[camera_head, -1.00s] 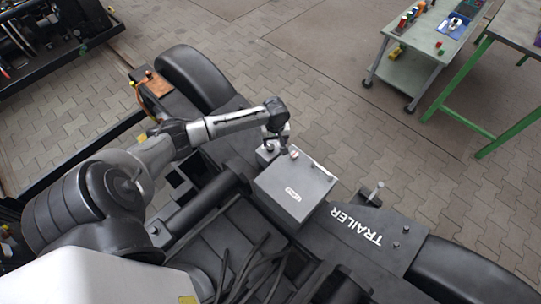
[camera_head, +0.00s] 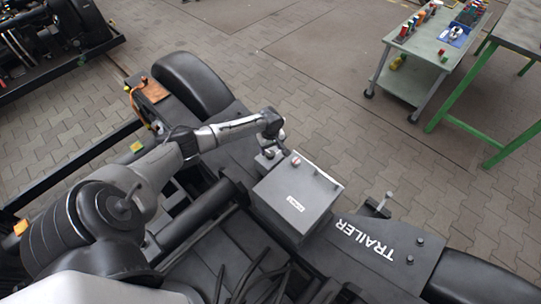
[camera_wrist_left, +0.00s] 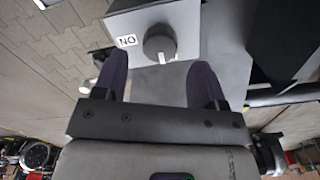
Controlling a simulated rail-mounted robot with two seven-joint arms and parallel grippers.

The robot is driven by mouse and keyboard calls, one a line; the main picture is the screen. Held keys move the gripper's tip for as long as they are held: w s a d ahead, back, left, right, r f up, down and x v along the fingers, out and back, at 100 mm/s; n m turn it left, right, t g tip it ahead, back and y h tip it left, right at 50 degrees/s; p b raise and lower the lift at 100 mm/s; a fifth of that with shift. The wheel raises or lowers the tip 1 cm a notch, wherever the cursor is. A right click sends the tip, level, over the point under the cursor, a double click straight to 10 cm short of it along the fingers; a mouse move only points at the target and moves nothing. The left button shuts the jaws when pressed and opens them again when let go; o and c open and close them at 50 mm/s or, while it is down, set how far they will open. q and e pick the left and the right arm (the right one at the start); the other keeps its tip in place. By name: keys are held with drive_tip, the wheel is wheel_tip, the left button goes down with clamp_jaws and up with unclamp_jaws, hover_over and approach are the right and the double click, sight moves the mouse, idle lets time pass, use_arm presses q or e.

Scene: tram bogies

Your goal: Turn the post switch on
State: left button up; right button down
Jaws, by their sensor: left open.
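The post switch shows in the left wrist view as a grey box (camera_wrist_left: 190,25) with a round dark knob (camera_wrist_left: 160,44) on its face. The knob has a pale mark at its lower edge. A white label (camera_wrist_left: 126,41) beside it reads "ON" upside down. My left gripper (camera_wrist_left: 160,75) is open and empty, its two dark fingers apart with the knob just beyond and between their tips. In the head view my left gripper (camera_head: 281,146) is over the bogie, beside a larger grey box (camera_head: 285,208); the knob cannot be made out there. My right gripper is not in view.
The bogie's plate marked "TRAILER" (camera_head: 378,246) and a dark wheel (camera_head: 190,82) lie around the arm. A grey trolley (camera_head: 415,62) with small items and a green-legged table (camera_head: 462,92) stand at upper right. The paved floor between is clear.

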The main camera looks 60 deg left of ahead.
sight(271, 154)
use_arm(q)
drive_tip(key=shift+f+b, duration=0.6)
drive_tip(key=shift+f, duration=1.25)
drive_tip(key=shift+c, duration=0.2)
